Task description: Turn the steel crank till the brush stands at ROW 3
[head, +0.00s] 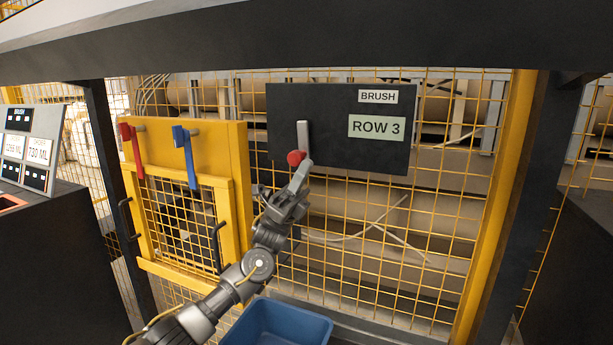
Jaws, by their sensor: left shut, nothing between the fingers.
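The steel crank (303,135) is mounted on a dark panel (340,100) and hangs downward, with a red knob (295,158) at its lower end. The panel carries a BRUSH label (377,97) and a pale display (377,127) that reads ROW 3. My left gripper (303,168) is shut and empty, its fingertips just below and right of the red knob. Whether they touch the knob I cannot tell. The brush itself cannot be made out. My right gripper is out of view.
A yellow gate (243,165) left of the panel carries a red handle (131,150) and a blue handle (186,157). A blue bin (283,318) stands below my left arm. Yellow mesh fencing (440,230) closes off the machinery behind. A console (28,150) stands far left.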

